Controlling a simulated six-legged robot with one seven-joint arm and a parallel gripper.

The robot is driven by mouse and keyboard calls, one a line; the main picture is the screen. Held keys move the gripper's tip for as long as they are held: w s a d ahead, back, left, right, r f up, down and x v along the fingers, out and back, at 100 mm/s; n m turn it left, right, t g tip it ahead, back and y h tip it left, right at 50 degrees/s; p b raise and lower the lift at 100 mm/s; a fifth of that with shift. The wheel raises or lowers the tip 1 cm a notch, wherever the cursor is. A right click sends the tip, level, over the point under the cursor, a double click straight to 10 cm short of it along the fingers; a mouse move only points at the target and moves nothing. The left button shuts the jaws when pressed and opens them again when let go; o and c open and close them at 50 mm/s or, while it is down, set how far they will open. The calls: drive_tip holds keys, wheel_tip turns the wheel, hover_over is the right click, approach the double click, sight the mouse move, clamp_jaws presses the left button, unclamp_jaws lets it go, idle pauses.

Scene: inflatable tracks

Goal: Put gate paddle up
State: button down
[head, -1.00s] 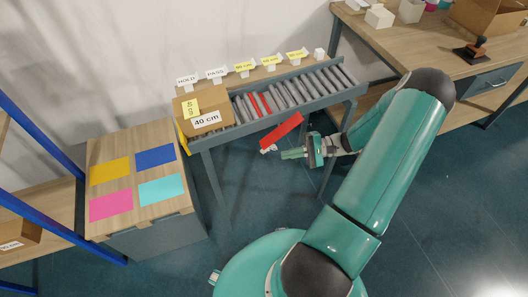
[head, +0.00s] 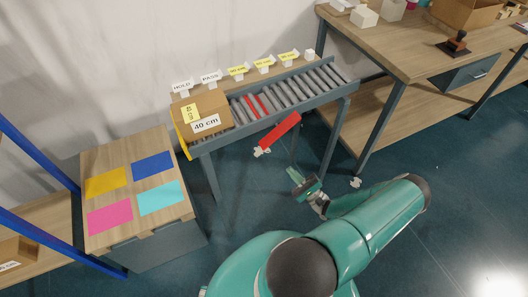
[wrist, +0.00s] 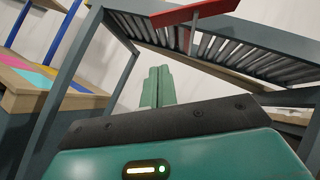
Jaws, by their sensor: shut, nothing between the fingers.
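The red gate paddle (head: 279,133) sits at the front side of the roller conveyor (head: 330,97), tilted, with a small pale piece at its lower left end. In the wrist view the paddle (wrist: 195,12) crosses the top, above my fingers. My gripper (head: 293,175) is below and slightly right of the paddle, apart from it, in front of the conveyor. Its green fingers (wrist: 157,87) are together and empty. A cardboard box (head: 215,113) labelled 40 cm sits on the conveyor's left end.
HOLD, PASS and several yellow cards (head: 239,71) stand along the conveyor's back. A cabinet (head: 120,150) with four coloured squares is at left. A workbench (head: 400,45) stands at right. A small pale object (head: 356,182) is on the floor right of my gripper.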

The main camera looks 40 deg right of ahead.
sight(263, 143)
drive_tip(key=shift+s+d, duration=0.1)
drive_tip(key=shift+d, duration=0.05)
drive_tip(key=x, duration=0.4)
drive_tip(key=s+a+r+x, duration=0.1)
drive_tip(key=x, duration=0.7)
drive_tip(key=shift+a+r, duration=0.3)
drive_tip(key=shift+r, duration=0.3)
drive_tip(key=shift+a+m+h, duration=0.2)
drive_tip(key=shift+m+h, duration=0.2)
